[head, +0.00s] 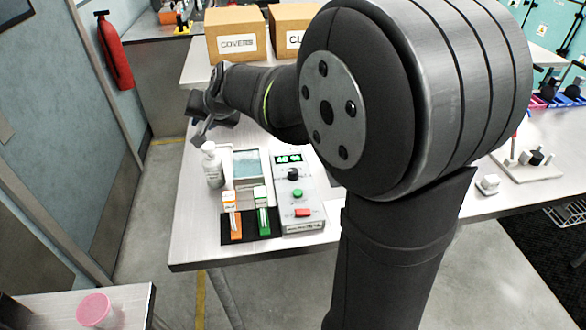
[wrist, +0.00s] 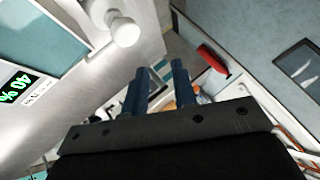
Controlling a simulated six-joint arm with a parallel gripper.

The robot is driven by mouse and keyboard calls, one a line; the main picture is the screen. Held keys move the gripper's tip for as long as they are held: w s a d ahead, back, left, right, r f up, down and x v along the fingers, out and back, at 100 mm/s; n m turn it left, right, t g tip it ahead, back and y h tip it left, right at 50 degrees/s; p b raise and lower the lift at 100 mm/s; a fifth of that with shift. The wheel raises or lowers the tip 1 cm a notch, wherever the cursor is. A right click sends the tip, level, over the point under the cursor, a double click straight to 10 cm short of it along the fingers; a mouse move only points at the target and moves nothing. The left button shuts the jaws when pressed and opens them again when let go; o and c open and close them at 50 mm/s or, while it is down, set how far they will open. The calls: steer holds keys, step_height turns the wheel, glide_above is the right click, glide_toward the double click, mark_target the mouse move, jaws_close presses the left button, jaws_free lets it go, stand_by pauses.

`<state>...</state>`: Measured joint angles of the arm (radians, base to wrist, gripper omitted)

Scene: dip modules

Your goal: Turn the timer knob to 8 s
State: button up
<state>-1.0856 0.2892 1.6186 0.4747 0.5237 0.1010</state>
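The control box (head: 303,206) stands on the bench in the head view. It has a green-lit display (head: 289,158), a black round knob (head: 293,174), a green button (head: 297,193) and a red switch (head: 302,212). The knob's pointer is too small to read. Part of the display shows in the wrist view (wrist: 17,88), reading 40 %. My gripper (head: 201,133) is up and left of the box, beyond the white bottle, apart from the knob. In the wrist view its two fingers (wrist: 160,88) stand apart with nothing between them.
Cardboard boxes (head: 236,35) are behind. My arm hides much of the right side.

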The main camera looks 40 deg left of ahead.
steer(key=o, duration=0.5)
steer(key=w+d+n+h, duration=0.1)
steer(key=w+d+n, duration=0.1)
steer(key=n, duration=0.1)
steer(key=w+d+n+h, duration=0.1)
steer(key=w+d+n, duration=0.1)
steer(key=d+n, duration=0.1)
steer(key=w+d+n+h, duration=0.2)
steer(key=n, duration=0.1)
steer(key=shift+w+d+r+g, duration=0.2)
steer(key=shift+d+r+g, duration=0.05)
steer(key=shift+g, duration=0.15)
steer(key=shift+c, duration=0.2)
steer(key=n+h, duration=0.5)
steer(key=n, duration=0.2)
glide_toward(293, 170)
steer(key=shift+g, duration=0.3)
steer(key=f, duration=0.8)
steer(key=shift+w+d+f, duration=0.1)
steer(key=shift+w+f, duration=0.15)
steer(key=shift+f, duration=0.15)
steer(key=c, duration=1)
